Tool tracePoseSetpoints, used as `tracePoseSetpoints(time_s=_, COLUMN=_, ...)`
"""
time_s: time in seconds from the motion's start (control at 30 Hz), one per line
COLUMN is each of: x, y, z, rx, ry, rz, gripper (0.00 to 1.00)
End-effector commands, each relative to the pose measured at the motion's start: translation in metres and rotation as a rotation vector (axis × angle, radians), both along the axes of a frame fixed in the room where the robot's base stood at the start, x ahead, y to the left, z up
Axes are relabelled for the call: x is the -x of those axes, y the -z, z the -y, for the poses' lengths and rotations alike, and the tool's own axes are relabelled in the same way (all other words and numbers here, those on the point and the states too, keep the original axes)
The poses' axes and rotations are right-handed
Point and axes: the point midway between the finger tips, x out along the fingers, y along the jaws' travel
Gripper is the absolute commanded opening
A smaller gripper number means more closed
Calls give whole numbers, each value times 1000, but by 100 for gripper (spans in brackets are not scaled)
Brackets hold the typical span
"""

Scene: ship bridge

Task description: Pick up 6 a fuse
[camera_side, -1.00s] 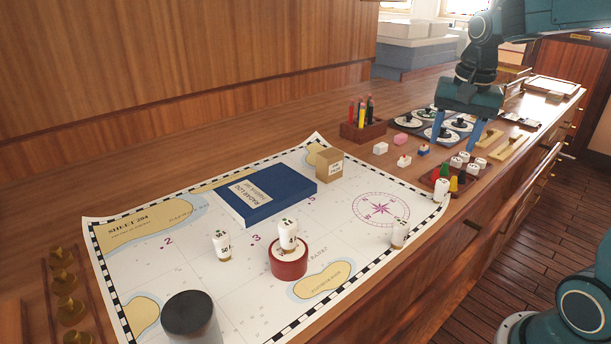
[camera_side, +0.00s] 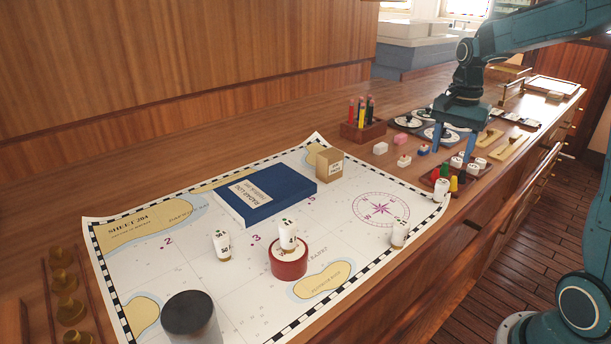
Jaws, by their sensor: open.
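White cylindrical fuses with small dark labels stand in several places. One (camera_side: 222,245) stands on the chart, one (camera_side: 288,234) on a round red block (camera_side: 289,264), and one (camera_side: 399,233) near the chart's right edge. Another fuse (camera_side: 441,190) stands at the chart's right corner. The labels are too small to read surely as 6. My gripper (camera_side: 453,153) is open, pointing down, with its blue fingers just behind and left of this group. It holds nothing visible.
A chart (camera_side: 190,262) covers the near counter, with a blue book (camera_side: 265,194) and a small cardboard box (camera_side: 329,165) on it. A pencil holder (camera_side: 363,132), round dials (camera_side: 408,122) and brass-coloured brackets (camera_side: 508,149) stand near my gripper. A dark-lidded jar (camera_side: 190,315) is at the front.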

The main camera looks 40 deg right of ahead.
Motion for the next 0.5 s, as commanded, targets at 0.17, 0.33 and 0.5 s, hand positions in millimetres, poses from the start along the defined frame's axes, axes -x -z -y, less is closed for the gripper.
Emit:
tracePoseSetpoints(time_s=0.17, x=1, y=28, z=-1, rx=-2, ry=-1, rz=-4, gripper=55)
tracePoseSetpoints(time_s=0.33, x=1, y=50, z=-1, rx=-1, ry=-1, rz=-3, gripper=55)
tracePoseSetpoints(time_s=0.5, x=0, y=61, z=0, rx=-1, ry=-1, rz=-1, gripper=55)
